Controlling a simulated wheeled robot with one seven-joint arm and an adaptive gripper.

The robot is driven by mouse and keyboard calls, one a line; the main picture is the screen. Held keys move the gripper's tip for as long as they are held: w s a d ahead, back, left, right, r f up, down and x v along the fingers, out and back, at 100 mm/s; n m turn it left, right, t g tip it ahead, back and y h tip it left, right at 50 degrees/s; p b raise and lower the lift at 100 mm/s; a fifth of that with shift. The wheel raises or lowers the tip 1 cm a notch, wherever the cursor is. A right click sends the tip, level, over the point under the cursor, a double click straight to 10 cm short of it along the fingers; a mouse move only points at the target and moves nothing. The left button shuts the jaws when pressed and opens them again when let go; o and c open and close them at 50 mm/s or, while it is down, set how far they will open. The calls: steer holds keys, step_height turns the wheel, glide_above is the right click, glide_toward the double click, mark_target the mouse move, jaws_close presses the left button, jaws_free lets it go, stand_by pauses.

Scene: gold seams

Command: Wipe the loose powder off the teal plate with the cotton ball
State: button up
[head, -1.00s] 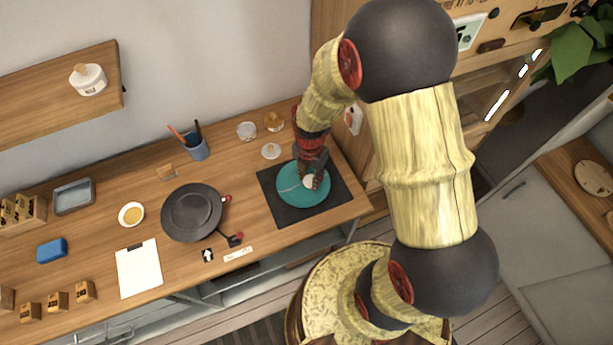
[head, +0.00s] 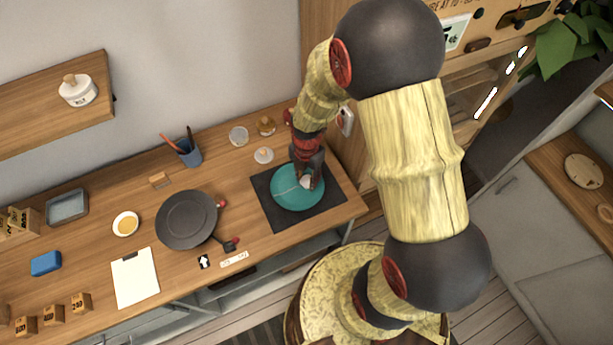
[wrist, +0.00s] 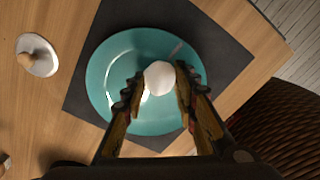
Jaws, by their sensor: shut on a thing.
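The teal plate (head: 291,198) lies on a dark mat at the right end of the counter; it fills the middle of the wrist view (wrist: 112,62). A thin pale line crosses the plate in the head view; I cannot tell whether it is powder or a seam. My gripper (head: 308,178) is over the right part of the plate. In the wrist view my gripper (wrist: 160,82) is shut on the white cotton ball (wrist: 159,77), which is over the plate. I cannot tell whether the ball touches the surface. My fingers hide parts of the plate.
The dark mat (head: 325,205) reaches close to the counter's front edge. A black pan-like dish (head: 187,219) stands left of it. A small white lidded thing (head: 264,155), a glass jar (head: 238,136) and a blue pen cup (head: 189,153) stand behind.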

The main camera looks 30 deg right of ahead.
mark_target(288, 192)
steer(key=shift+w, duration=0.35)
steer(key=shift+s+f, duration=0.1)
steer(key=shift+s, duration=0.35)
steer(key=shift+w, duration=0.25)
steer(key=shift+s+a, duration=0.1)
steer(key=shift+a, duration=0.05)
steer(key=shift+w+a, duration=0.25)
steer(key=shift+a, duration=0.45)
steer(key=shift+s+a+p, duration=0.3)
steer(key=shift+s+a, duration=0.15)
steer(key=shift+a, duration=0.4)
steer(key=shift+w+a, duration=0.5)
steer(key=shift+a, duration=0.35)
steer(key=shift+s+a, duration=0.45)
steer(key=shift+a, duration=0.3)
